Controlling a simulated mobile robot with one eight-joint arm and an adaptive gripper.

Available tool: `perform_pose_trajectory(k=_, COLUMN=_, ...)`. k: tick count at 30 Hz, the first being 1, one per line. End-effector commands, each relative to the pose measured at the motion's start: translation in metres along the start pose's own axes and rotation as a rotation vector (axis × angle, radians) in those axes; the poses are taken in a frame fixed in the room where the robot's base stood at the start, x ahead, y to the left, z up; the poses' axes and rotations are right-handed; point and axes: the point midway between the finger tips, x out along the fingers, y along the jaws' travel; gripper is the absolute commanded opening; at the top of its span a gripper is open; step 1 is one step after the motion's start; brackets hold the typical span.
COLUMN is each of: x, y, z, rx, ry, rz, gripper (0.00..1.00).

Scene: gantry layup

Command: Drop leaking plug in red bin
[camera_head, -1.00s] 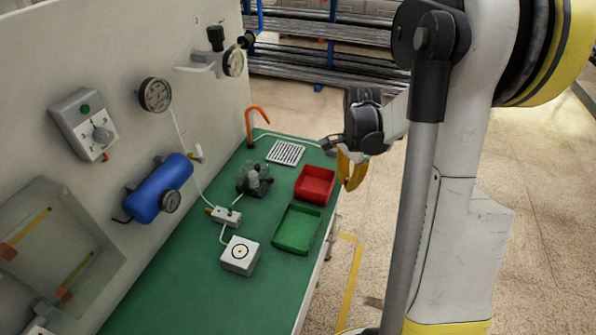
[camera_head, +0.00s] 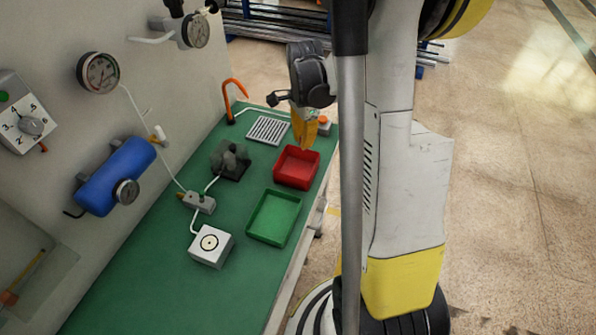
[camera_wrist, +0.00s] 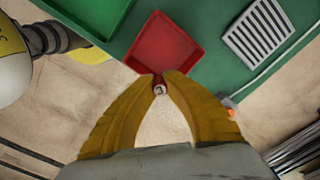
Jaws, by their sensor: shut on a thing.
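In the wrist view the fingertips are shut on a small round metallic plug (camera_wrist: 159,90), at the near edge of the red bin (camera_wrist: 160,45). The plug is hidden by the fingers in the head view. I cannot tell how far above the bin the plug is. The visible part of the bin's floor is bare.
A green tray (camera_head: 251,235) stands in front of the red bin. A white slotted plate (camera_head: 268,130) and a dark fitting (camera_head: 232,169) lie to the left. A white box (camera_head: 212,262), an orange hook (camera_head: 228,110) and an orange button (camera_head: 323,119) are also on the green table.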

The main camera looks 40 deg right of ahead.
Motion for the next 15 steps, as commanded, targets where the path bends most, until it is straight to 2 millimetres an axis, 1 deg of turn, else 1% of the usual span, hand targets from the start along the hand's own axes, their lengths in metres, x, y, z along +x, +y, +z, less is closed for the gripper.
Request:
perform_pose_trajectory(k=1, x=0.011, y=0.000, z=0.000, rx=0.000, ry=0.000, rz=0.000, gripper=0.00)
perform_pose_trajectory(k=6, x=0.027, y=0.000, z=0.000, rx=0.000, ry=0.000, rz=0.000, gripper=0.00)
perform_pose_trajectory(k=15, x=0.028, y=0.000, z=0.000, rx=-0.001, ry=0.000, rz=0.000, gripper=0.00)
